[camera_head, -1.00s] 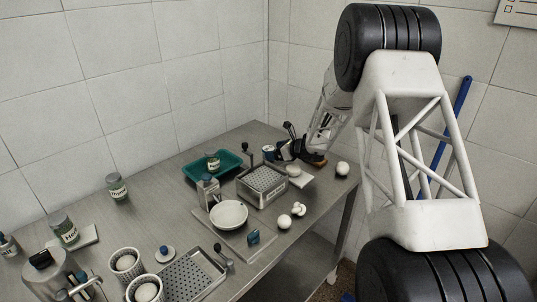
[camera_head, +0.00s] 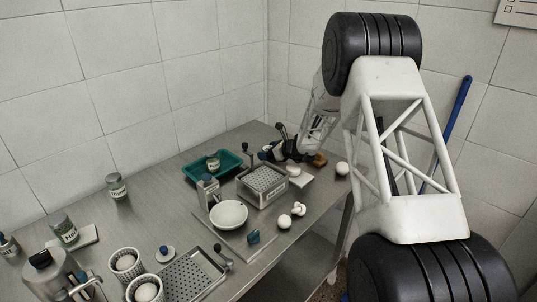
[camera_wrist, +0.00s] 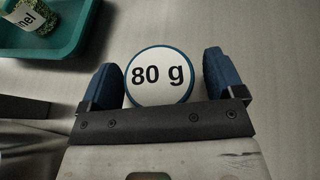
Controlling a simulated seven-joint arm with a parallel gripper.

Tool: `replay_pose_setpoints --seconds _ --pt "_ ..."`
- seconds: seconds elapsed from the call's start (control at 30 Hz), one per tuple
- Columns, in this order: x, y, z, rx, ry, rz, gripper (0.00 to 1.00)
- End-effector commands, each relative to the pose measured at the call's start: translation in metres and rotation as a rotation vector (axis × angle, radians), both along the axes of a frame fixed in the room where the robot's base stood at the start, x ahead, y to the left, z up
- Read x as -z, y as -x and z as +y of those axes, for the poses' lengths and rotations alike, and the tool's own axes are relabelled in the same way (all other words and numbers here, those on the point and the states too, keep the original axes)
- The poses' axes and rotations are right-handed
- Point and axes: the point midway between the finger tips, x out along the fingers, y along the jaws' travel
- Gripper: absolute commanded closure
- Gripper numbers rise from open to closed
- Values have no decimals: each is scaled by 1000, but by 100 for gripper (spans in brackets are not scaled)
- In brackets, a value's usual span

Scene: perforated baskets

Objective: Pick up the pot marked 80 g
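The pot marked 80 g (camera_wrist: 160,76) has a round white top with black lettering and a blue rim. In the wrist view it sits between the two blue fingertips of my gripper (camera_wrist: 164,77). The left fingertip is very close to the pot or touching it; a narrow gap shows on the right. My gripper is open around the pot. In the head view my gripper (camera_head: 273,152) is low over the back of the metal table, and the pot is mostly hidden by it.
A green tray (camera_head: 233,157) holding a labelled jar (camera_head: 213,162) is just left of my gripper. A perforated metal box (camera_head: 262,184) with a lever stands in front. White balls (camera_head: 341,168) and a white block (camera_head: 301,177) lie to the right. The tiled wall is behind.

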Motion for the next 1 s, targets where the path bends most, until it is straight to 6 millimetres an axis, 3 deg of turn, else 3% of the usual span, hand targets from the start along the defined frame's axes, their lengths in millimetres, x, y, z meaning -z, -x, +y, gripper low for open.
replay_pose_setpoints --seconds 0.03,0.33,0.73,1.0 --pt "0 0 0 0 0 0 18" --pt "0 0 0 0 0 0 63" --pt "-3 0 0 0 1 -1 63" --pt "-27 0 0 0 1 -2 63"
